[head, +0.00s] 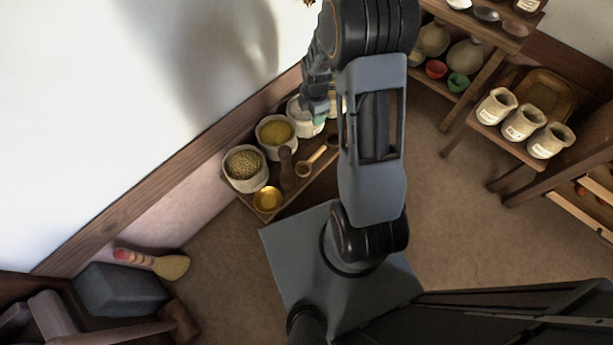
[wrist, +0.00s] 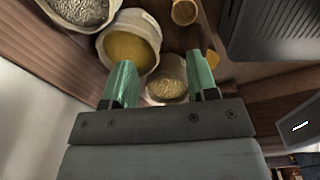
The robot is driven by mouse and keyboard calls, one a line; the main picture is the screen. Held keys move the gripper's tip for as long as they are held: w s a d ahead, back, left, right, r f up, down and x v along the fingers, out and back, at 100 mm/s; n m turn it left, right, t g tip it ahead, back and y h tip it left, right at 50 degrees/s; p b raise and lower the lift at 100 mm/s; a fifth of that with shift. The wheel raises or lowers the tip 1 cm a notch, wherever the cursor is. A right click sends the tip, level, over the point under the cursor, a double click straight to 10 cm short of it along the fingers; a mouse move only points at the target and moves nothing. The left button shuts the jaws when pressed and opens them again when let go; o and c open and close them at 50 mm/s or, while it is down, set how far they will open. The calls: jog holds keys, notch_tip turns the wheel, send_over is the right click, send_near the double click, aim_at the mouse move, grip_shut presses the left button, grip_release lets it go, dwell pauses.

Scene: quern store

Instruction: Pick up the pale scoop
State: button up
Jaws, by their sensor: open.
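A light-brown wooden scoop (head: 304,170) lies on the low shelf in front of the grain sacks, its handle slanting up to the right. In the wrist view a round wooden bowl (wrist: 185,12), which looks like this scoop's, shows at the top edge. My gripper (head: 318,112) is above the sack at the far end of the row, behind and right of the scoop. In the wrist view my gripper (wrist: 160,62) is open, with green fingers apart and nothing held between them. The arm hides part of the shelf's right end.
Sacks of greenish grain (head: 243,166), yellow meal (head: 275,133) and pale grain (wrist: 168,84) line the wall side. A dark wooden pestle-like piece (head: 287,168) stands left of the scoop. A brass bowl (head: 267,200) sits at the near corner. The floor (head: 450,230) to the right is clear.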

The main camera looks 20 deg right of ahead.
notch_tip(320, 180, down, 14)
jog(key=d+n+b, duration=0.2)
jog(key=n+b, duration=0.2)
jog(key=b, duration=0.2)
send_over(317, 153)
jog(key=shift+g, duration=0.4)
notch_tip(317, 153, down, 7)
jog(key=shift+a+f, duration=0.1)
jog(key=shift+a, duration=0.05)
jog(key=shift+s+f+b, duration=0.1)
jog(key=shift+f+b, duration=1.35)
jog(key=shift+f, duration=1.7)
grip_shut()
